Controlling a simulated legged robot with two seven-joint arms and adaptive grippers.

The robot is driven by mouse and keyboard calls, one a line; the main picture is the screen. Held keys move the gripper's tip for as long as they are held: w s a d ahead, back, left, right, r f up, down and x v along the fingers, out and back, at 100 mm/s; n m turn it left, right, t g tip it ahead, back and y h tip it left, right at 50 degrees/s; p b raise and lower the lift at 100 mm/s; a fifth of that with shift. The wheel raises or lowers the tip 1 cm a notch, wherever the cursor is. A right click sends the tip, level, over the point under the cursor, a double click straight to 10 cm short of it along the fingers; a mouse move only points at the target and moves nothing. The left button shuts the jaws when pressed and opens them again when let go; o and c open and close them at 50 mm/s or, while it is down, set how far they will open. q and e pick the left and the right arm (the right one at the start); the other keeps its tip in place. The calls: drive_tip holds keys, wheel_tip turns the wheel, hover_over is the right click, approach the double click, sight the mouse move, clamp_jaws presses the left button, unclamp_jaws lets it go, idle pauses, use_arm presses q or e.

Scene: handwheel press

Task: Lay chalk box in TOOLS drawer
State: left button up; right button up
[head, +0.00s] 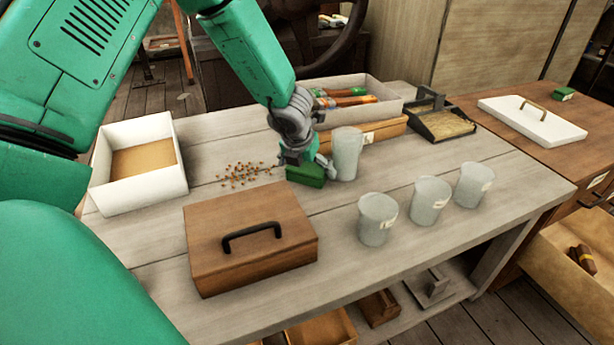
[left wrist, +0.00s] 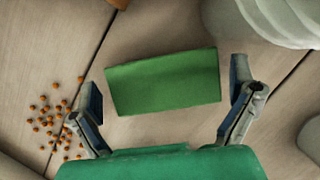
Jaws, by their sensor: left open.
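A small green box (head: 305,176), likely the chalk box, lies on the grey wooden table beside a grey cup. In the left wrist view the green box (left wrist: 163,82) lies between the spread fingers of my left gripper (left wrist: 172,108), with gaps on both sides. In the head view my left gripper (head: 303,160) is right over the box, pointing down and open. An open wooden drawer (head: 545,262) at the lower right holds brown pieces with a yellow band. I cannot read any TOOLS label. My right gripper is not in view.
A grey cup (head: 347,154) stands close to the box; several more stand to the right. A lidded wooden case (head: 250,236), a white tray (head: 103,190) and scattered orange beads (head: 243,174) are nearby. A second green box (head: 564,93) sits on the right cabinet beside a white lid (head: 532,120).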

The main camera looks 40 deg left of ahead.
use_arm(q)
drive_tip(key=shift+c, duration=0.5)
drive_tip(key=shift+d+r, duration=0.1)
drive_tip(key=c, duration=1.1)
drive_tip(key=shift+o, duration=0.2)
drive_tip(key=shift+r, duration=0.1)
